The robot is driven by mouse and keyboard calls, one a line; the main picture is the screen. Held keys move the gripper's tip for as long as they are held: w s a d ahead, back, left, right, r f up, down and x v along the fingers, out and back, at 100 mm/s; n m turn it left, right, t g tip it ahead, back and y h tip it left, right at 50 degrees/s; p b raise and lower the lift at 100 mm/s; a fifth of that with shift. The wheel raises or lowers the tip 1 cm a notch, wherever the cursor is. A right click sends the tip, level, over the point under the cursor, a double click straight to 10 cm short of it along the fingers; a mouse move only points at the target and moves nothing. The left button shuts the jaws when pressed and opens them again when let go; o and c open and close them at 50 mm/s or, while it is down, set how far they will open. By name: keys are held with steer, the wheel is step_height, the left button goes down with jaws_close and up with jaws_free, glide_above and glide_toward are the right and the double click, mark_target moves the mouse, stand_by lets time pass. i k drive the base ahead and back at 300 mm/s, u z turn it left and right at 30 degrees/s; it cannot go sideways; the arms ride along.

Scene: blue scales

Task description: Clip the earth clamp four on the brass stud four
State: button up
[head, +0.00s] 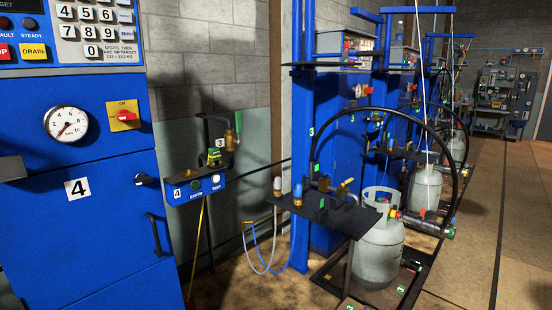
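A blue box (197,189) marked 4, with the words EARTH and TEST, a green button and a white button, juts out right of the blue cabinet. A thin yellow cable or rod (197,245) runs down below it. A small green item (215,155) sits just above the box; I cannot tell if it is the earth clamp. My gripper is not in view.
The blue cabinet (100,215) marked 4, with a gauge (66,124) and red switch, fills the left. A grey gas cylinder (378,250) stands right of the dark shelf (335,215). Hoses (262,262) hang between. Open floor (500,230) lies to the right.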

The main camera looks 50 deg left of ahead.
mark_target(215, 155)
steer(key=i, duration=1.9)
steer(key=u, duration=3.75)
steer(key=i, duration=1)
